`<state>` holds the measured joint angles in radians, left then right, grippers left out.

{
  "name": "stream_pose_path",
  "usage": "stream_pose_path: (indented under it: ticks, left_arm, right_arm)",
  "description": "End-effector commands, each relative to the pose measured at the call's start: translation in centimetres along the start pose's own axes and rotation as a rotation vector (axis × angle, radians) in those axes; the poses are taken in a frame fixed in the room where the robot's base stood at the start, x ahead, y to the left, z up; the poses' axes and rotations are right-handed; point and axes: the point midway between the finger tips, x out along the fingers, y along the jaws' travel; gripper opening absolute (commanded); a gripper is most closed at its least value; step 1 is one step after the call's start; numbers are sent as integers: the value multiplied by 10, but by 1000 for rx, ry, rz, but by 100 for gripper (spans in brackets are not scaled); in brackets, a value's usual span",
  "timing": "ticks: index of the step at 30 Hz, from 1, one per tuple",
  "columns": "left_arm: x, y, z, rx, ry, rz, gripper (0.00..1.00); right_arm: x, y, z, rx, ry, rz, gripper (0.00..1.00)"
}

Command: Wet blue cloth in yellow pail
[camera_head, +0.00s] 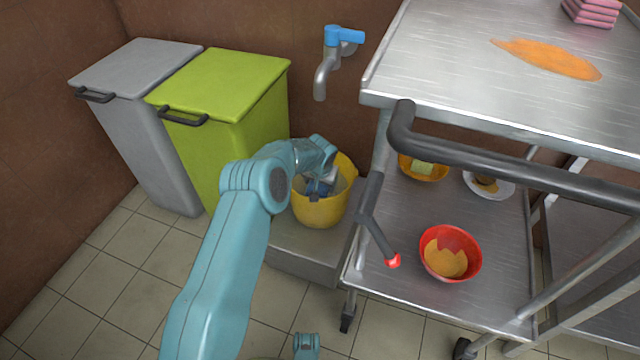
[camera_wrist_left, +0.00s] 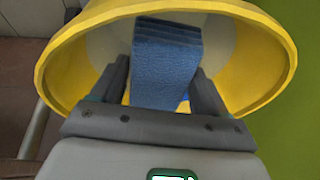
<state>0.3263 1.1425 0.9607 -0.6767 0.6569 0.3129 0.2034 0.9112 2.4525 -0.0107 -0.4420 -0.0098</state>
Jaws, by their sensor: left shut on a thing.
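The yellow pail (camera_head: 322,213) stands on a low grey step under the tap (camera_head: 322,75). My left arm reaches over it, and my left gripper (camera_head: 319,188) is down inside its mouth. In the left wrist view the blue cloth (camera_wrist_left: 165,62) is a folded, layered block between the two fingers of my left gripper (camera_wrist_left: 160,84), which is shut on it. The pail's yellow rim (camera_wrist_left: 62,62) surrounds the cloth there. Any water in the pail cannot be made out, nor whether the cloth is wet.
A lime-green bin (camera_head: 225,85) and a grey bin (camera_head: 140,70) stand left of the pail. A steel trolley (camera_head: 440,85) stands close on the right, with a dark handle, an orange spill (camera_head: 550,58), pink cloths (camera_head: 592,12) and a red bowl (camera_head: 468,242).

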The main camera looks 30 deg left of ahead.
Motion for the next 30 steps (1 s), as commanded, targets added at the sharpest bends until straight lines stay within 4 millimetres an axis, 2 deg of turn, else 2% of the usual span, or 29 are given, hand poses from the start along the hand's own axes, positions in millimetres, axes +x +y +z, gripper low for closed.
stream_pose_path:
  ticks: [30]
  left_arm:
    - [-87, -11, -31, 0, 0, 0, 50]
  right_arm:
    - [-51, -16, 28, 26, -118, 5, 43]
